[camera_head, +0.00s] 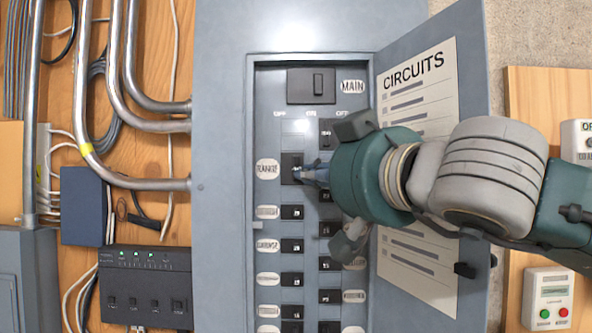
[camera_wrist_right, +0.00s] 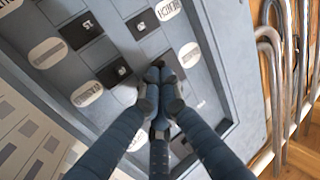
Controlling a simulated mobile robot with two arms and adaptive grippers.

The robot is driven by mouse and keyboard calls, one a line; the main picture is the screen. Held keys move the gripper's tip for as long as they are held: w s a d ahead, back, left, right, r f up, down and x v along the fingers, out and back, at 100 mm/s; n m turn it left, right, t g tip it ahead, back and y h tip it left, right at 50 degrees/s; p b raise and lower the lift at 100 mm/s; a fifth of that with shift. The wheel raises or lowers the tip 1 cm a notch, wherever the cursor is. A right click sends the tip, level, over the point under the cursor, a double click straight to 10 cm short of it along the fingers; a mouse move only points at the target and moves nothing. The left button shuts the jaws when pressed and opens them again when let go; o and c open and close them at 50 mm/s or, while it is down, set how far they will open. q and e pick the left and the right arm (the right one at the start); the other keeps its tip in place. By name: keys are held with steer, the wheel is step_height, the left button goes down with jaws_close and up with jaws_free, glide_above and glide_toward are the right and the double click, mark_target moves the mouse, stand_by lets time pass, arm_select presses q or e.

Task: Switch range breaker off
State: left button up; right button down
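The range breaker (camera_head: 291,163) is a black switch in the left column of the open grey panel, beside the white oval RANGE label (camera_head: 267,169). My right gripper (camera_head: 308,176) reaches in from the right, with its fingertips at the right side of this breaker. In the right wrist view, the fingers of the right gripper (camera_wrist_right: 158,82) are drawn together, with nothing visible between them. They hide part of the panel there, and I cannot tell whether they touch the breaker. The breaker's exact lever position is hard to make out. My left gripper is not in view.
The main breaker (camera_head: 311,86) sits above, and several smaller breakers (camera_head: 291,246) lie below. The open panel door (camera_head: 388,289) with its CIRCUITS sheet (camera_head: 415,75) stands right, behind my arm. Metal conduits (camera_head: 118,185) and a black box (camera_head: 148,285) are left.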

steer(key=shift+s+a+r, duration=0.1)
steer(key=shift+s+a, duration=0.05)
steer(key=shift+a, duration=0.5)
stand_by(1.0)
steer(key=shift+a, duration=0.2)
steer(key=shift+b, duration=0.3)
steer(key=shift+w+d, duration=0.2)
steer(key=shift+d, duration=0.05)
